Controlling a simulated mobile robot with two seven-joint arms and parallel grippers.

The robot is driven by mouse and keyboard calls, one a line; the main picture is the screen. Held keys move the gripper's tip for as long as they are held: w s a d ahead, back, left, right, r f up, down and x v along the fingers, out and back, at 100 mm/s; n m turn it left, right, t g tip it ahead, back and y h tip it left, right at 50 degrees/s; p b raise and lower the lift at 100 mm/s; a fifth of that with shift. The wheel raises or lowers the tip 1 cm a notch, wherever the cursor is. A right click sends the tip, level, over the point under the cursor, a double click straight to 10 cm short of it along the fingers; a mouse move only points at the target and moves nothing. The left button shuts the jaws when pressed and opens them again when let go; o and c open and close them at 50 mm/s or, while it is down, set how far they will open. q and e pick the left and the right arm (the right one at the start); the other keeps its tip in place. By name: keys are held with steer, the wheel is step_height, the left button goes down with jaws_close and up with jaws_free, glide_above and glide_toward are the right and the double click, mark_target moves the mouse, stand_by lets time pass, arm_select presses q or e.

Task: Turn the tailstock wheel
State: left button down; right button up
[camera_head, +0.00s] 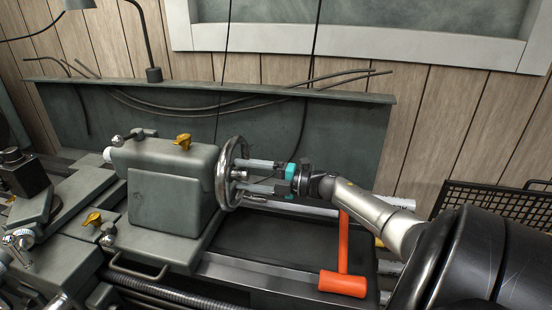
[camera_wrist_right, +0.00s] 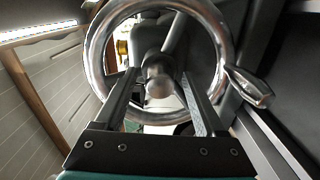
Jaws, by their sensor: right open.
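The tailstock wheel (camera_head: 221,180) is a shiny metal ring on the right end of the grey-green tailstock (camera_head: 165,200). It also shows in the right wrist view (camera_wrist_right: 93,48), with its hub (camera_wrist_right: 160,86) in the centre and a crank handle (camera_wrist_right: 250,88) at the right of the rim. My right gripper (camera_head: 244,176) comes in from the right, facing the wheel. Its two fingers are apart, one on each side of the hub. I cannot tell whether they touch it. My left gripper is not in view.
A black wire basket (camera_head: 490,203) stands at the far right. A grey-green back panel (camera_head: 345,145) with loose cables rises behind. Yellow-knobbed levers (camera_head: 183,141) sit on the tailstock.

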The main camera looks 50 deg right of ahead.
steer(key=v, duration=1.4)
steer(key=shift+s+d, duration=0.15)
steer(key=shift+s, duration=0.05)
